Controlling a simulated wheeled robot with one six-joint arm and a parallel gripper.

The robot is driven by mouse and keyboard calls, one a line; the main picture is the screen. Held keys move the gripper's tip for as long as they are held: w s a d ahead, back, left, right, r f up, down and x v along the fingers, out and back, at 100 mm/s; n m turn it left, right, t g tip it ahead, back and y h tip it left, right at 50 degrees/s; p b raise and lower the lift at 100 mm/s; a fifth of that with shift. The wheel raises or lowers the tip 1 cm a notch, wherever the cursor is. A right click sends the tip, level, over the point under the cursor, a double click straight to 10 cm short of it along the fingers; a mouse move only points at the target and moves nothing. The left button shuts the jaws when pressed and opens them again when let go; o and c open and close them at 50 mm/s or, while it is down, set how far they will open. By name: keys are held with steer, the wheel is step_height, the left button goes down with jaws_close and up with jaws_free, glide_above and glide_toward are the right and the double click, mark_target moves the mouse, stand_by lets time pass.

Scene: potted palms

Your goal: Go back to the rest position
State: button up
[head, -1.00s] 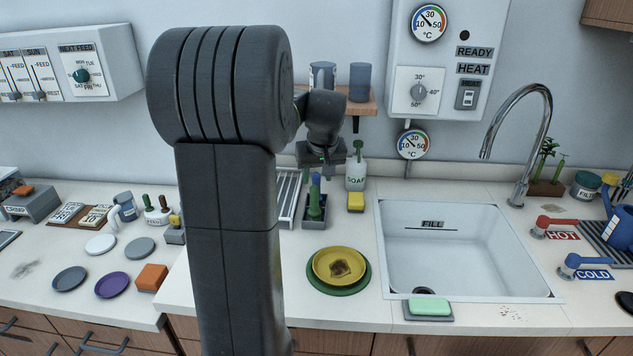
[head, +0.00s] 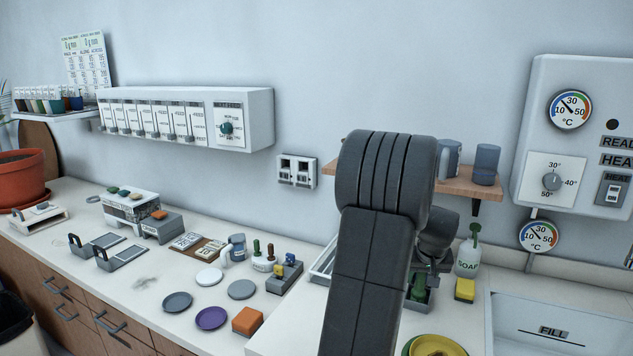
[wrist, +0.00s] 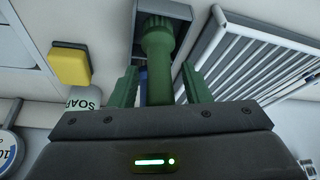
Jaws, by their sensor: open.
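My gripper (wrist: 160,80) is open in the wrist view, its two green fingers spread. A green brush-like handle (wrist: 158,45) shows between and beyond the fingers, with visible gaps on both sides. It stands in a dark grey holder (wrist: 183,14), and a blue handle is partly hidden behind it. In the head view my arm hides most of the gripper. The green tool (head: 418,287) and its holder (head: 425,304) show only in part beside the arm.
A soap bottle (head: 469,255) and a yellow sponge (head: 465,290) stand right of the holder, near the sink (head: 560,320). A shelf with cups (head: 468,184) hangs behind my arm. A drying rack (wrist: 255,55) is close by. A yellow dish (head: 438,346) is in front.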

steer(key=shift+x, duration=0.95)
steer(key=shift+r, duration=1.8)
